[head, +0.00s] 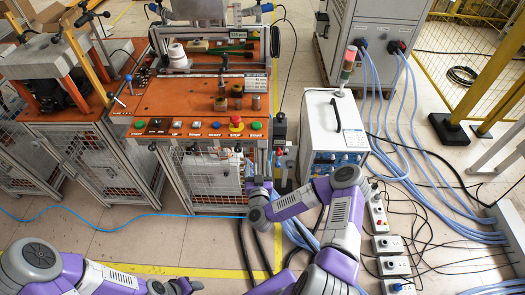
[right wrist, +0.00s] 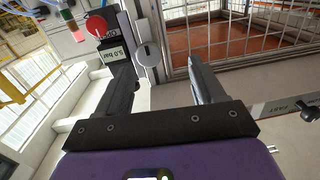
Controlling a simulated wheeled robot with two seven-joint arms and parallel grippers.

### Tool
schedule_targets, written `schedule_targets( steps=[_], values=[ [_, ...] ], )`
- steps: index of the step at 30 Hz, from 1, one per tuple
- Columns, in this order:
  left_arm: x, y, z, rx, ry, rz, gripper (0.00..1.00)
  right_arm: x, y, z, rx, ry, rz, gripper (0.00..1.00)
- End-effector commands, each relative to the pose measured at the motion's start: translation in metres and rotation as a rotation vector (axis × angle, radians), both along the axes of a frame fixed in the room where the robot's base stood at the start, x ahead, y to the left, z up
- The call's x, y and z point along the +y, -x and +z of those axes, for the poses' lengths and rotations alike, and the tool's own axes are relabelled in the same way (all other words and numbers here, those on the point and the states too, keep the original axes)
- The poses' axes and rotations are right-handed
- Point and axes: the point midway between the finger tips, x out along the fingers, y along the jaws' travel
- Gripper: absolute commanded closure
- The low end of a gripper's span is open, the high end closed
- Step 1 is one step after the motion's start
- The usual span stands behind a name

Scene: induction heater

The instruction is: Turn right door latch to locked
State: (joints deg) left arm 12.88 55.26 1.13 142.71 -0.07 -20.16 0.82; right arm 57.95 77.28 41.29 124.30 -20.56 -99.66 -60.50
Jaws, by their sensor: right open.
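The orange-topped machine (head: 190,112) has a mesh-fronted door (head: 210,165) below its button panel. In the right wrist view the mesh door (right wrist: 222,42) is at the upper right. A grey rounded plate (right wrist: 147,54), which looks like the door latch, sits on the frame post left of the door. My right gripper (right wrist: 160,66) is open and empty, with its fingers on either side of this plate's line; contact cannot be told. In the head view my right gripper (head: 260,186) is at the cabinet's right front edge and the latch cannot be made out. My left gripper (head: 180,287) is low in the picture, away from the machine.
A 5.0 bar gauge (right wrist: 115,54) and a red knob (right wrist: 96,25) are close to my right gripper's left finger. A white box unit (head: 333,125) stands right of the machine. Cables (head: 395,120) and power strips (head: 390,244) cover the floor at right.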

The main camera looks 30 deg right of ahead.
Motion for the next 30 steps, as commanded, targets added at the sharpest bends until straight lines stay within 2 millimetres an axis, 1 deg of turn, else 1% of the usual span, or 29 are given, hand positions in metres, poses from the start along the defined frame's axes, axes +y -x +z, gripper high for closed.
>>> schedule_targets(
  steps=[1,5,15,21,29,30],
  values=[
    [0.0,0.0,-0.001,0.0,0.0,0.0,0.48,-0.009,0.002,0.002,-0.009,0.013,-0.037,0.31],
    [0.0,0.0,-0.003,0.0,0.0,0.0,0.48,-0.022,-0.003,0.005,-0.021,0.032,-0.074,0.31],
    [0.0,0.0,-0.018,0.0,0.0,0.0,0.48,-0.048,-0.047,0.004,-0.02,0.031,-0.07,0.31],
    [0.0,0.0,-0.021,0.0,0.0,0.0,0.48,-0.055,-0.059,0.005,-0.019,0.029,-0.066,0.31],
    [0.0,0.0,-0.02,0.0,0.0,0.0,0.48,-0.056,-0.06,0.006,-0.018,0.03,-0.066,0.31],
    [0.0,0.0,-0.02,0.0,0.0,0.0,0.48,-0.055,-0.06,0.006,-0.018,0.03,-0.065,0.38]
  ],
)
